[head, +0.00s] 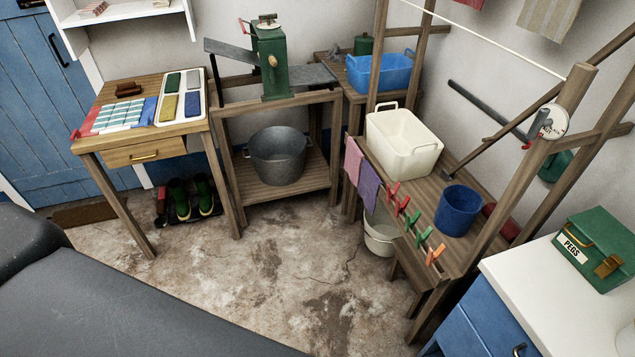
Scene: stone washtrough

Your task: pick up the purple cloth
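The purple cloth (369,185) hangs over the front edge of a wooden bench, below a cream tub. A pink cloth (353,160) hangs right beside it on the left. Several red, green and orange pegs are clipped along the same edge to its right. Neither of my grippers is in the head view.
The bench (450,167) carries the cream tub (403,141) and a blue bucket (458,210). A white bucket (380,234) stands beneath. A white counter (555,290) with a green peg box (596,247) is at right. Open stone floor (285,262) lies in front.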

